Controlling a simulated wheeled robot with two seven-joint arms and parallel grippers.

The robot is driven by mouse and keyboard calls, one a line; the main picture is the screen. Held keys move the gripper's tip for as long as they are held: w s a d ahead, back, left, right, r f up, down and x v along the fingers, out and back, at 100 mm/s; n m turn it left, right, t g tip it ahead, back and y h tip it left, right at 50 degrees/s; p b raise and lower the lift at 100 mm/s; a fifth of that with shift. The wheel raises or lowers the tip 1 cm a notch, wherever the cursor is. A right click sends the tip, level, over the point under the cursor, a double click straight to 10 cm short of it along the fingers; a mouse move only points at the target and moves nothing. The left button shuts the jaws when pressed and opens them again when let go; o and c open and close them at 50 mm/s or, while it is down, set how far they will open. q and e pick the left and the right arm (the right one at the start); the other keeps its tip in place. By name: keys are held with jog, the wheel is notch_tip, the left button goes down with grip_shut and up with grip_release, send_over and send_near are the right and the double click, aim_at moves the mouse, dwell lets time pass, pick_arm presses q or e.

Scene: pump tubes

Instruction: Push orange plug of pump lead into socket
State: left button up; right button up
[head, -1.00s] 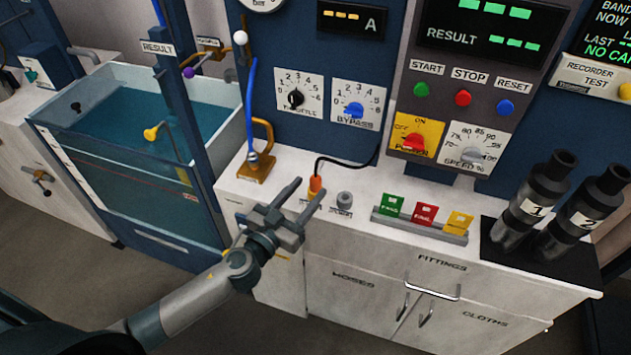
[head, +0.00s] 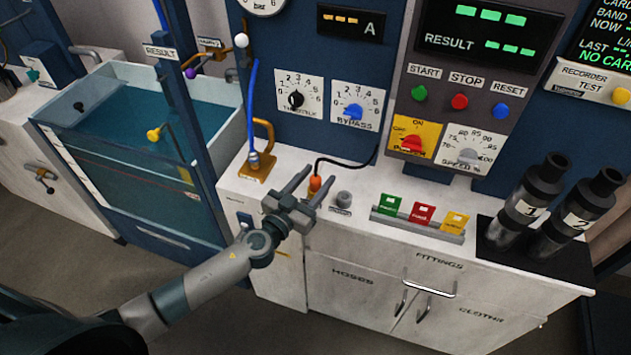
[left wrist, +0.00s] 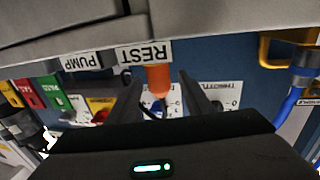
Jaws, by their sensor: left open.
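The orange plug (head: 315,184) of the pump lead stands on the worktop, with its black cable arching back to the panel. In the left wrist view the orange plug (left wrist: 158,80) shows beside the REST label (left wrist: 145,54). My left gripper (head: 311,183) is open, with its fingers pointing at the plug. In the left wrist view the plug appears between the two fingers (left wrist: 166,92); I cannot tell whether either touches it. A grey round socket (head: 344,199) is just right of the plug. The PUMP label (left wrist: 82,62) is beside REST. My right gripper is not in view.
A rack with green, red and yellow cards (head: 420,229) is right of the socket. Two dark cylinders (head: 525,205) stand farther right. A brass fitting (head: 257,168) with a blue hose is left of the plug. A water tank (head: 125,130) is at the left.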

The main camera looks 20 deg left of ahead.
aim_at(315, 176)
pick_arm(q)
jog(key=shift+c, duration=0.3)
jog(key=c, duration=1.1)
jog(key=shift+o, duration=0.2)
jog(key=shift+r, duration=0.1)
jog(key=shift+r, duration=0.85)
notch_tip(315, 176, up, 2)
jog(key=shift+r+p, duration=0.1)
jog(key=shift+p, duration=0.25)
jog(key=s+d+r+b, duration=0.1)
jog(key=s+d+r, duration=0.3)
jog(key=d+r, duration=0.3)
jog(key=d, duration=0.4)
jog(key=shift+d, duration=0.1)
